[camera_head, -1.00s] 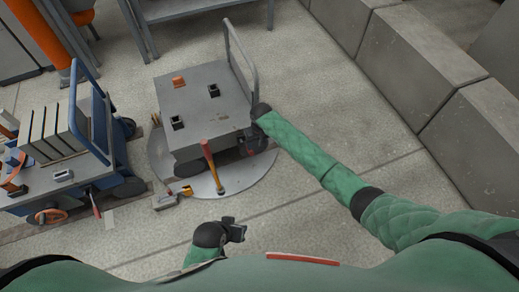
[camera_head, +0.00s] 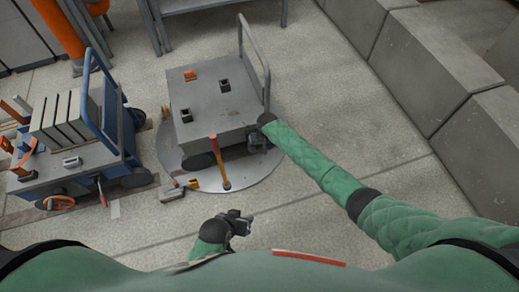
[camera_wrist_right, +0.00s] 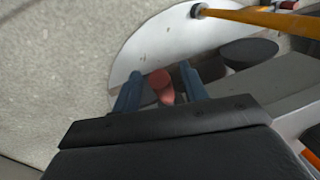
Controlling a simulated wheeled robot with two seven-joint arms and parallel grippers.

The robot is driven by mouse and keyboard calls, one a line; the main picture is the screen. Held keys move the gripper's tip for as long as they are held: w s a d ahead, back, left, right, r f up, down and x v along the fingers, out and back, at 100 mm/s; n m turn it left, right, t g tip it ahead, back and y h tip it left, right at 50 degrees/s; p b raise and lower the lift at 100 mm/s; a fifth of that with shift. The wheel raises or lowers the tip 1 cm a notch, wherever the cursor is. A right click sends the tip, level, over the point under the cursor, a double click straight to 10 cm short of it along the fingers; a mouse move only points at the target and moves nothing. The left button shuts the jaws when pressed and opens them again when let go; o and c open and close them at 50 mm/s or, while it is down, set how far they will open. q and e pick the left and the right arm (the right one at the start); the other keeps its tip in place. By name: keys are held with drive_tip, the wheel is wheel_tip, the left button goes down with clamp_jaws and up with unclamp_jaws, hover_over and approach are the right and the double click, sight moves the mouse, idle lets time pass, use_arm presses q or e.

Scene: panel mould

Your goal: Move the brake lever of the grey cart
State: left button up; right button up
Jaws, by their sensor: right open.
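The grey cart (camera_head: 225,110) stands on a round metal plate, its push handle at the back right. My right gripper (camera_head: 257,146) is at the cart's front right corner. In the right wrist view its blue fingers (camera_wrist_right: 160,76) are open, and a short red handle (camera_wrist_right: 160,86), apparently the brake lever, shows between them. I cannot tell whether they touch it. This handle is hidden or too small to make out in the head view. My left gripper (camera_head: 238,222) hangs low, apart from the cart; its jaw opening is unclear.
A yellow bar with a red top (camera_head: 220,160) stands at the cart's front, over the round plate (camera_head: 240,181). A blue cart (camera_head: 75,165) with upright panels stands to the left. Concrete blocks (camera_head: 410,70) line the right.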

drive_tip(key=shift+f, duration=0.15)
drive_tip(key=shift+c, duration=0.4)
clamp_jaws()
